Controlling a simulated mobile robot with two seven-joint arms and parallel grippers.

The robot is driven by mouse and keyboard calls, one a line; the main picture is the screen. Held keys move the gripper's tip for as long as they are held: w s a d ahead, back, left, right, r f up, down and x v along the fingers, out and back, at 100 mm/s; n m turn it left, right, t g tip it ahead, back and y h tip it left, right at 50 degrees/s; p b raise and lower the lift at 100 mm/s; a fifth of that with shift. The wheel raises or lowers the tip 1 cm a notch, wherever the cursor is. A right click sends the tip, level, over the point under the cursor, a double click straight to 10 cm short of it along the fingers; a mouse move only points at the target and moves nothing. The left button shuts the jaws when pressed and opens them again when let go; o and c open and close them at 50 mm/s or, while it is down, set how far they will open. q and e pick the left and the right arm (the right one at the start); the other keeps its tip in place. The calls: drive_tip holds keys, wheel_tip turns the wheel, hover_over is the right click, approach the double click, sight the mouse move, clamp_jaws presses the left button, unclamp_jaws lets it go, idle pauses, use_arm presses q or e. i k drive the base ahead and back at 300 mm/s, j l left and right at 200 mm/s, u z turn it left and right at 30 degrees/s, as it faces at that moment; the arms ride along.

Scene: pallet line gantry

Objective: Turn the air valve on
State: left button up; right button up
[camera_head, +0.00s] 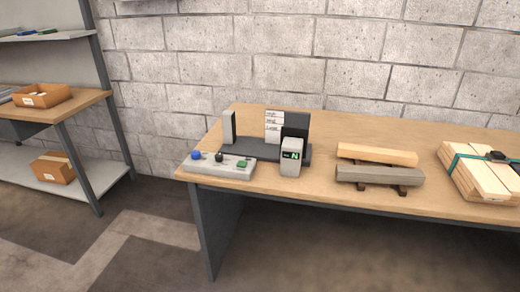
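A low grey control box (218,170) lies at the front left corner of the table. On its top are a round blue knob (196,155) at the left, a black knob (219,157) in the middle and a green part (242,164) at the right. I cannot tell which of these is the air valve, or whether it is on or off. Neither of my grippers is in view.
Behind the box, a dark stand (262,150) holds labelled cards, and a grey device (291,157) has a green display. Two wooden beams (378,174) and strapped boards (480,172) lie to the right on the wooden table (325,200). A shelf (75,108) stands at left.

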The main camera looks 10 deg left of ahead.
sight(196, 155)
drive_tip(key=i+j+z, duration=0.2)
drive_tip(key=j, duration=0.2)
drive_tip(key=i+j+z, duration=0.2)
drive_tip(key=j, duration=0.25)
drive_tip(key=j+z, duration=0.2)
drive_tip(key=j, duration=0.25)
drive_tip(key=j+z, duration=0.15)
drive_tip(key=j, duration=0.3)
drive_tip(key=i, duration=0.05)
